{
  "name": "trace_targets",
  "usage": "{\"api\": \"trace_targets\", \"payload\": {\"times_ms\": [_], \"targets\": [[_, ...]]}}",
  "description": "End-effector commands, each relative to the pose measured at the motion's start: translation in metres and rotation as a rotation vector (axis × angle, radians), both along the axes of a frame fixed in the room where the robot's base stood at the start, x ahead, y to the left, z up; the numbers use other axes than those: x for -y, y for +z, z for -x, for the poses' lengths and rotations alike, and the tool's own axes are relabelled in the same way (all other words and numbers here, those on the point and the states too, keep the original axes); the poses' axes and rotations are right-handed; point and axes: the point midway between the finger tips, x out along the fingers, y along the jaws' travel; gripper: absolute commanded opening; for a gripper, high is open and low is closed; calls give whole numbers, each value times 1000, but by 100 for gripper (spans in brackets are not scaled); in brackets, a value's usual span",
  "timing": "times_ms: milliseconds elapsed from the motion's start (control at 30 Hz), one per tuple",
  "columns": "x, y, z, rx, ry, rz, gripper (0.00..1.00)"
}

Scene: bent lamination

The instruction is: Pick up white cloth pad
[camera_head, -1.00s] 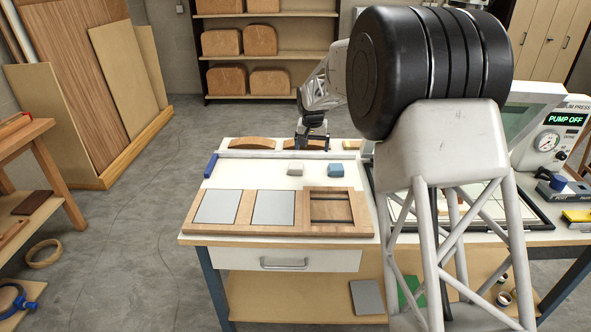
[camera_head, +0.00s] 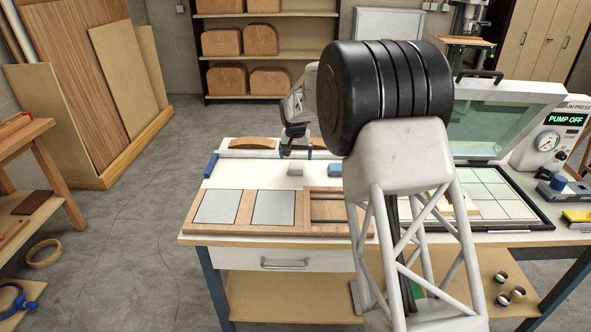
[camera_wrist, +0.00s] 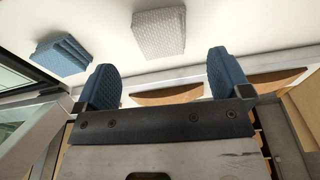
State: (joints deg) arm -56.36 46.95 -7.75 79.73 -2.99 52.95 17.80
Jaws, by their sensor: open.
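The white cloth pad (camera_head: 295,169) lies on the white bench top, just left of a blue pad (camera_head: 335,170). In the wrist view the white pad (camera_wrist: 159,33) is a pale, textured folded block at the top, with the blue pad (camera_wrist: 62,55) to its left. My gripper (camera_head: 296,152) hangs behind and above the white pad in the head view. In the wrist view its two blue textured fingers (camera_wrist: 160,80) are wide apart with nothing between them. The white pad is beyond the fingertips, apart from them.
A wooden frame (camera_head: 258,231) with grey panels lies in front of the pads. Curved wooden pieces (camera_head: 252,143) sit at the back edge. A blue bar (camera_head: 211,166) is at the left. The vacuum press (camera_head: 500,110) stands open at the right.

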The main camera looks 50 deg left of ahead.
Motion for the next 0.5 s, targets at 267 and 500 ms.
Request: {"api": "trace_targets", "payload": {"times_ms": [267, 500], "targets": [[-1, -8, -1, 1, 0, -2, 96], [-1, -9, -1, 2, 0, -1, 96]]}}
